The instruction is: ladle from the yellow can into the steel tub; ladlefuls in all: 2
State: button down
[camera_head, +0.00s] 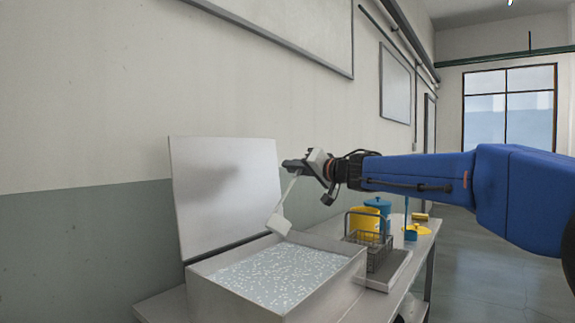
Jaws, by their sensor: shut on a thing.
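The steel tub (333,286) stands open on the bench, with a flecked pale liquid surface inside and its lid (225,190) raised against the wall side. My gripper (292,165) is above the tub's back right area, shut on the handle of a white ladle (279,224). The ladle hangs down from the jaws, its cup tilted, just above the tub's back edge. I cannot see into the cup. The yellow can (361,222) stands farther back to the right, partly hidden by a wire basket.
The wire basket (369,243) stands right behind the tub, by a grey slab (390,275). A blue container (378,203), a yellow dish with a blue item (411,233) and a small yellow block (420,216) are farther back. The wall is close on the left.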

jog(key=w+d+f+m, duration=0.2)
jog(key=f+m, duration=0.4)
jog(key=f, duration=0.1)
jog(key=w+d+f+m, duration=0.2)
jog(key=d+f+m, duration=0.1)
jog(key=f+m, duration=0.2)
jog(key=shift+w+d+f+m, duration=0.15)
jog(key=shift+w+f+m, duration=0.2)
jog(key=shift+f, duration=1.05)
